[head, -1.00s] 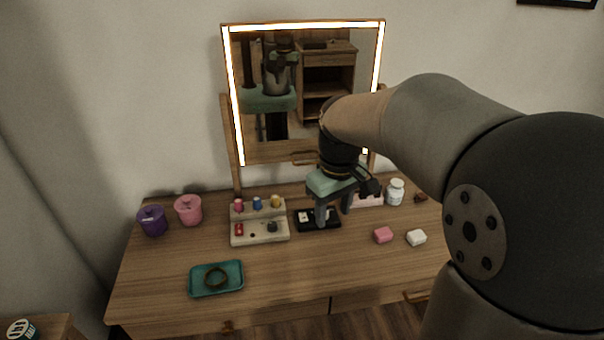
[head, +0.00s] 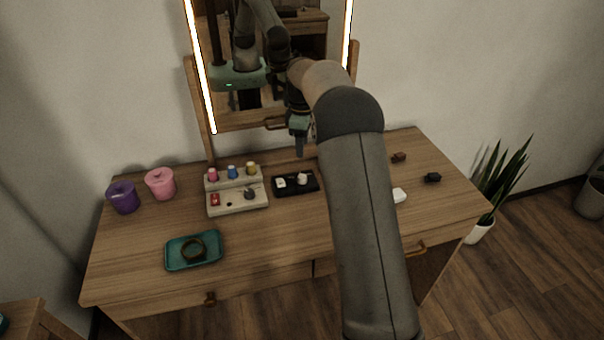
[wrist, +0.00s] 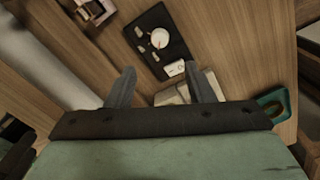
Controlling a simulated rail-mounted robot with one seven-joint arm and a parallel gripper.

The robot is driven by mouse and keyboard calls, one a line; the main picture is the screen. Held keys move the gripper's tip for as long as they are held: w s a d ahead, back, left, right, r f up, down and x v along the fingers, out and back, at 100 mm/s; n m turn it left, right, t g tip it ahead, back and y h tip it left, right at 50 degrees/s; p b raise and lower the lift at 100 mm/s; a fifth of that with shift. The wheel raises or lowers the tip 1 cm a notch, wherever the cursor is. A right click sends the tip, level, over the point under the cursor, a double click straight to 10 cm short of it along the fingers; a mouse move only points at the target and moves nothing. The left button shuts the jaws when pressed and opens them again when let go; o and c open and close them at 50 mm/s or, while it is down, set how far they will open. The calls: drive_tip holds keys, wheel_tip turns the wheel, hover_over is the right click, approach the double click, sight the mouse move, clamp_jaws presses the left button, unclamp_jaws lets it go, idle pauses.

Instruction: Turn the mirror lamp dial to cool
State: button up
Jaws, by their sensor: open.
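A black panel (head: 309,184) lies on the dressing table below the lit mirror (head: 201,75). It carries a round white dial (head: 302,179) at its right and a white rocker switch (head: 280,183) at its left. In the wrist view the dial (wrist: 159,37) shows from above, with small pale marks beside it; I cannot read its setting. The switch (wrist: 174,68) is nearer my fingers. My gripper (head: 300,152) is open and empty, above the table behind the panel and close to the mirror. In the wrist view its fingers (wrist: 168,80) are spread and apart from the dial.
A teal tray (head: 177,265) holding a ring is in front. Purple (head: 123,198) and pink (head: 161,185) pots stand at left. My arm hides the table's right middle; bare wood lies in front of the panel.

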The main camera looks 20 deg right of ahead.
sight(302, 176)
wheel_tip(302, 176, down, 12)
drive_tip(key=shift+r+p, duration=0.1)
drive_tip(key=shift+p, duration=0.2)
drive_tip(key=shift+c, duration=0.2)
drive_tip(key=c, duration=0.9)
